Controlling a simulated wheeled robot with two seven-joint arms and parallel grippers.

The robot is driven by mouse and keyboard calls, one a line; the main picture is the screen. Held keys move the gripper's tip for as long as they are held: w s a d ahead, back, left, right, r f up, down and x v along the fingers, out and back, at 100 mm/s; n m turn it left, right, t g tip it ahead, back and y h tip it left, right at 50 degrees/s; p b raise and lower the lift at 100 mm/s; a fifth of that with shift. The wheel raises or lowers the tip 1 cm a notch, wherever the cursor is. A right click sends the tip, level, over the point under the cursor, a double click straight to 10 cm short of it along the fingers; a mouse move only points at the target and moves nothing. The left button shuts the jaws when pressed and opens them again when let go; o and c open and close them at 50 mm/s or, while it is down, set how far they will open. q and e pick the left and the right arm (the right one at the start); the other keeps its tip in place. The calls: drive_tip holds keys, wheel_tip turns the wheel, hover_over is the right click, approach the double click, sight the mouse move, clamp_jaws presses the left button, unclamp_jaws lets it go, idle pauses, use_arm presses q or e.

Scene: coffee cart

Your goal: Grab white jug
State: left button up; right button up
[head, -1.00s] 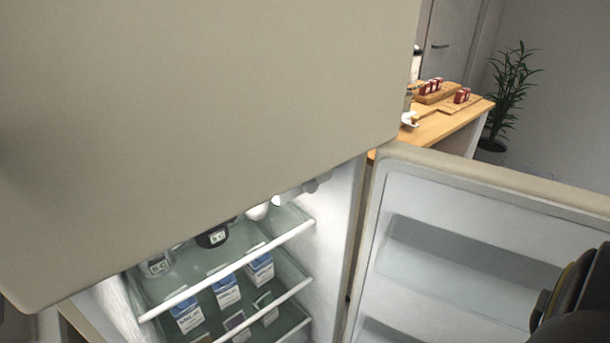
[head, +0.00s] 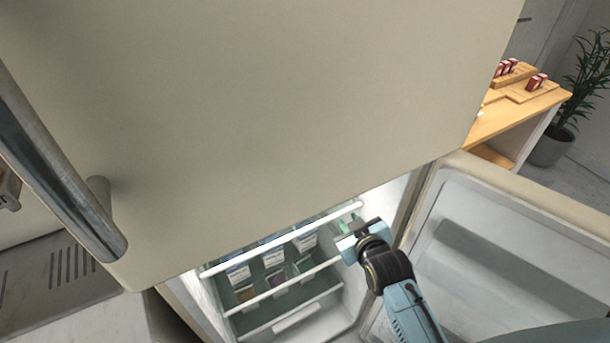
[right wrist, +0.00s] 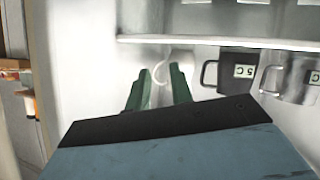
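The white jug (right wrist: 182,57) stands inside the fridge in the right wrist view, mostly pale against the white wall. Its curved handle (right wrist: 159,72) shows in line with the gap between my right fingers. My right gripper (right wrist: 157,78) has its two green fingers apart, one on either side of the handle; I cannot tell whether they touch it. In the head view my right gripper (head: 358,236) reaches into the open fridge at its right side. The white jug is hidden there behind the upper door. My left gripper is not in view.
A black jug (right wrist: 234,72) and a grey jug (right wrist: 292,78) stand right of the white jug. A shelf (right wrist: 220,42) runs above them. The closed upper door (head: 260,120) overhangs the compartment; the open lower door (head: 500,250) is at right. Cartons (head: 238,272) stand on a lower shelf.

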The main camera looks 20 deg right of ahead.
drive_tip(key=shift+t, duration=0.5)
drive_tip(key=w+r, duration=0.1)
drive_tip(key=w, duration=0.3)
drive_tip(key=w+d+r+b, duration=0.1)
drive_tip(key=w, duration=0.3)
drive_tip(key=w+d+r, duration=0.1)
drive_tip(key=w+r, duration=0.1)
drive_tip(key=w, duration=0.2)
drive_tip(key=shift+d, duration=0.15)
drive_tip(key=b+x, duration=0.1)
drive_tip(key=x, duration=0.4)
drive_tip(key=shift+w+d+b, duration=0.1)
drive_tip(key=shift+w+b, duration=0.1)
drive_tip(key=shift+b, duration=0.15)
drive_tip(key=shift+w, duration=0.25)
drive_tip(key=c, duration=0.4)
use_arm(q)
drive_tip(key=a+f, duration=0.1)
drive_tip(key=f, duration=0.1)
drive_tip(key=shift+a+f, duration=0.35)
use_arm(e)
clamp_jaws()
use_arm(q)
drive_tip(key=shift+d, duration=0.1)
